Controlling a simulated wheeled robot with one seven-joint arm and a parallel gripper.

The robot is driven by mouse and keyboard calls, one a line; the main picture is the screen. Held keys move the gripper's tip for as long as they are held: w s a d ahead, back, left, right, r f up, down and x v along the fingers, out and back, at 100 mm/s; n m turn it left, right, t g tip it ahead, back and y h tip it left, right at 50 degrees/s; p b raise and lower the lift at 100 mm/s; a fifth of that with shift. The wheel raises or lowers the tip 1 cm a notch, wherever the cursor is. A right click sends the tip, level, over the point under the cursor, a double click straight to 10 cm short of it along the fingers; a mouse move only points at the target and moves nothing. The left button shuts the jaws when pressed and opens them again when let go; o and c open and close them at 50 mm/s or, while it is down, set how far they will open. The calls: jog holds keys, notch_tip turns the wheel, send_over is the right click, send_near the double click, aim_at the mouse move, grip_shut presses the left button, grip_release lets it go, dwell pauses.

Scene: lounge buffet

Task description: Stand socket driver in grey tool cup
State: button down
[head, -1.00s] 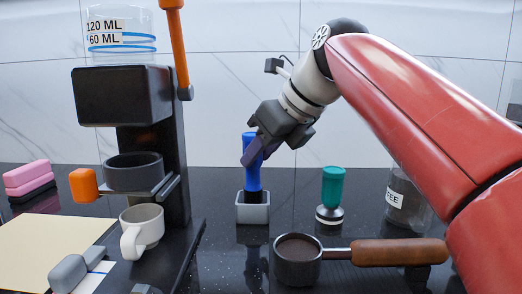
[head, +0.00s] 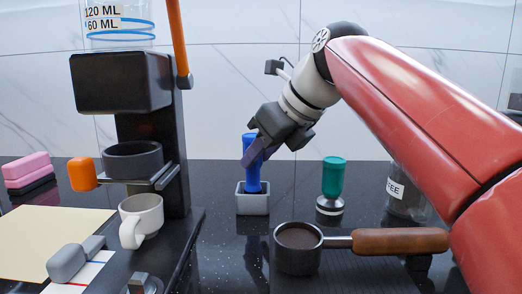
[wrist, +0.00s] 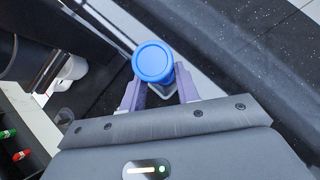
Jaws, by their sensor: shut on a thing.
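The blue-handled socket driver (head: 251,178) stands upright with its lower end inside the grey tool cup (head: 253,204) on the dark counter. My gripper (head: 255,152) is shut on the upper part of the blue handle, coming from the upper right. In the wrist view the round blue top of the socket driver (wrist: 153,62) sits between the two purple fingers of my gripper (wrist: 158,88). The cup shows only in part beneath it there. The driver's lower tip is hidden inside the cup.
A coffee machine (head: 125,85) with a white cup (head: 141,220) stands to the left. A green-handled tamper (head: 332,180) stands to the right. A portafilter (head: 299,250) with a wooden handle lies in front. A coffee jar (head: 405,195) is behind my arm.

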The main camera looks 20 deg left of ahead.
jog(key=shift+f, duration=0.3)
jog(key=c, duration=0.9)
grip_release()
jog(key=shift+c, duration=0.2)
